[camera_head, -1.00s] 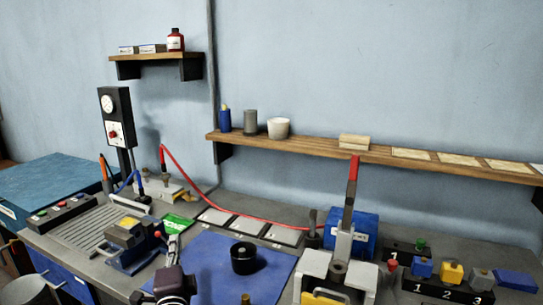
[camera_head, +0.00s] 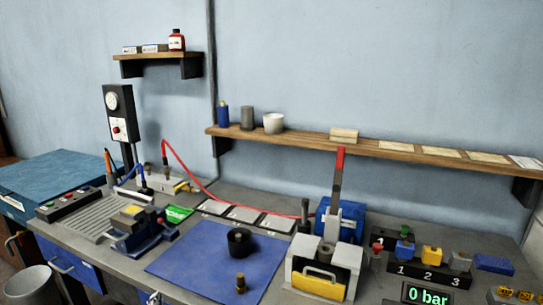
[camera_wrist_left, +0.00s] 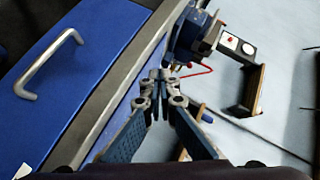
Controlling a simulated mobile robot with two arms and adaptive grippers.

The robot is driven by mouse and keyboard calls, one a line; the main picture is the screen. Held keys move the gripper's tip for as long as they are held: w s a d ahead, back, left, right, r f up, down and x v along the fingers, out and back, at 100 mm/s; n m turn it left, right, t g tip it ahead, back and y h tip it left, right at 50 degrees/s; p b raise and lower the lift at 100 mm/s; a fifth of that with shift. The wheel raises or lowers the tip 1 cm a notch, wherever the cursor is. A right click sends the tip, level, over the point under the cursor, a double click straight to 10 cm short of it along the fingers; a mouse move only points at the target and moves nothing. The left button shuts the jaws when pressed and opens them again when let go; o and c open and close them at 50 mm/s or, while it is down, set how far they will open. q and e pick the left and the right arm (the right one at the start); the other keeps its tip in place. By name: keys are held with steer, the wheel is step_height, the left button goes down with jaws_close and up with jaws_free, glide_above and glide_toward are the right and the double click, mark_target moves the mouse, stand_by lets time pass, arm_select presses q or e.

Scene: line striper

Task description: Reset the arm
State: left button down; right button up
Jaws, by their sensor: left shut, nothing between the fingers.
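My left gripper (camera_wrist_left: 160,80) shows in the left wrist view, with its two fingers brought together at the tips and nothing between them. It is apart from the workbench, whose grey edge (camera_wrist_left: 105,105) runs diagonally beside it. A blue drawer front with a metal handle (camera_wrist_left: 52,62) lies to its left. In the head view I see neither gripper now. My right gripper is in no frame.
A vise (camera_head: 135,230) stands left. A bin (camera_head: 30,287) is on the floor.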

arm_select(q)
steer(key=s+d+f+n+g+h, duration=0.1)
steer(key=s+f+n+g, duration=0.15)
steer(key=s+f, duration=0.45)
steer(key=s+d+f+n+g+h, duration=0.1)
steer(key=s+f+n+g+h, duration=0.2)
steer(key=s, duration=0.6)
steer(key=s+d+f+g+h, duration=0.1)
steer(key=s+d+f+g, duration=0.15)
steer(key=s, duration=0.55)
steer(key=s+d+f+g+h, duration=0.15)
steer(key=s+d, duration=0.25)
steer(key=s, duration=0.5)
step_height(320, 180, down, 30)
steer(key=g+b, duration=0.2)
steer(key=b, duration=0.3)
steer(key=s+a+f+g+b, duration=0.1)
steer(key=s+a+f+b, duration=0.2)
steer(key=s+f, duration=1.5)
step_height(320, 180, down, 4)
steer(key=shift+a+r+y+b, duration=0.1)
steer(key=shift+a+y+b, duration=0.1)
steer(key=shift+y+b, duration=0.3)
arm_select(e)
step_height(320, 180, down, 9)
steer(key=s, duration=0.1)
steer(key=shift+s, duration=0.25)
